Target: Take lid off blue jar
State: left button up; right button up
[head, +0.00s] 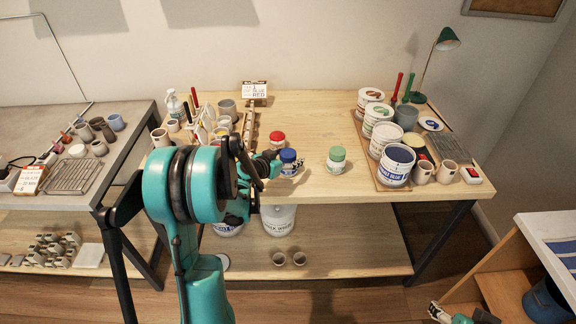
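The blue jar (288,168) stands upright on the wooden table near its front edge, with its blue lid (288,156) on top. My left gripper (272,163) is at the jar's left side, at about lid height. The arm and gripper links hide part of the jar's left side. The fingers are small and overlap the jar in the picture, so I cannot tell whether they touch it or how far they are open. What seems to be my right gripper (440,313) shows at the bottom right edge, away from the table, largely cut off.
A red-lidded jar (277,139) stands just behind the blue jar, and a green-lidded jar (336,160) stands to its right. A tray (371,160) of glaze buckets and cups is farther right. Tools and cups crowd the left. The table between the green jar and tray is clear.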

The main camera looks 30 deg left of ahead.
pick_arm(q)
jog(key=c, duration=1.1)
jog(key=shift+o, duration=0.2)
jog(key=shift+r+p, duration=0.3)
jog(key=shift+r, duration=0.2)
jog(key=r+p, duration=0.1)
jog(key=r, duration=0.1)
jog(key=d+r+p, duration=0.1)
jog(key=r, duration=0.1)
jog(key=shift+s, duration=0.1)
jog(key=s+d+r+p, duration=0.3)
jog(key=d+r, duration=0.3)
jog(key=d, duration=0.4)
jog(key=shift+s, duration=0.15)
